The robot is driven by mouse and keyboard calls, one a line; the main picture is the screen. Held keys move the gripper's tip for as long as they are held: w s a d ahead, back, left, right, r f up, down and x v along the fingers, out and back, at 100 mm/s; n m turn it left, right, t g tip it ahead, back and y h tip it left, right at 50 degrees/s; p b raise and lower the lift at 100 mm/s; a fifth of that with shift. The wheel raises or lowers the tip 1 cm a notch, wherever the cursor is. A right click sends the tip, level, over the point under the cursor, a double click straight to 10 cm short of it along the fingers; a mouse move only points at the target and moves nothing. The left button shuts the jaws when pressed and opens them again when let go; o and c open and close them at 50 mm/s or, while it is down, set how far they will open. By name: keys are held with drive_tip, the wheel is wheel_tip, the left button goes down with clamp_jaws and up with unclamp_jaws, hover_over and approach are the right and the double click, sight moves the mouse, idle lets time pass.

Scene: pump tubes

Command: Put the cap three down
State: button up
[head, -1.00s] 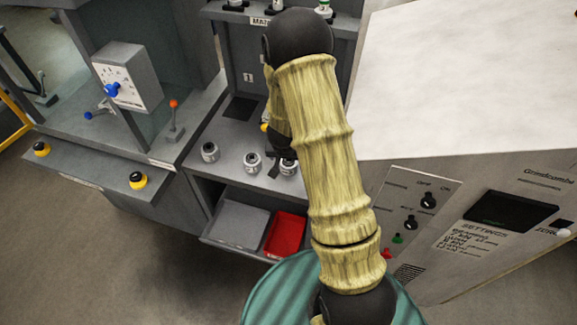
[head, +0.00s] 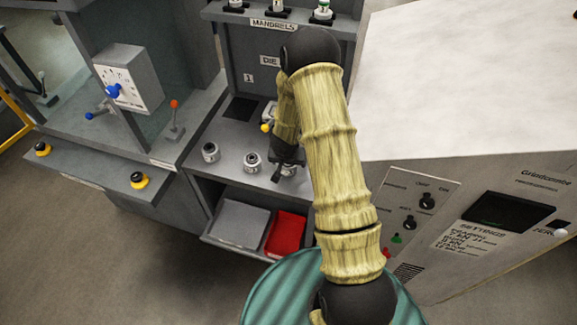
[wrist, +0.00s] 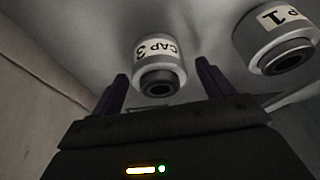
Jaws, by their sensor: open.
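Cap three (wrist: 157,68) is a grey, round cap with a white "CAP 3" label and a dark hole in its end. In the wrist view it shows between the two spread fingers of my gripper (wrist: 165,88), with a gap on both sides. In the head view, cap three (head: 289,170) stands on the grey shelf at the right end of a row. My gripper (head: 281,170) is right at it and partly covers it. My gripper is open and holds nothing.
Cap 1 (wrist: 278,42) is close beside cap three in the wrist view. Two more caps stand to the left, one near (head: 252,162) and one farther left (head: 210,152). A grey bin (head: 238,222) and a red bin (head: 286,234) sit below. A large white-topped machine (head: 460,90) stands at right.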

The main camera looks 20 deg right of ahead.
drive_tip(key=shift+c, duration=0.5)
drive_tip(key=c, duration=1.3)
drive_tip(key=shift+o, duration=0.2)
drive_tip(key=shift+r+p, duration=0.55)
drive_tip(key=shift+r, duration=4.5)
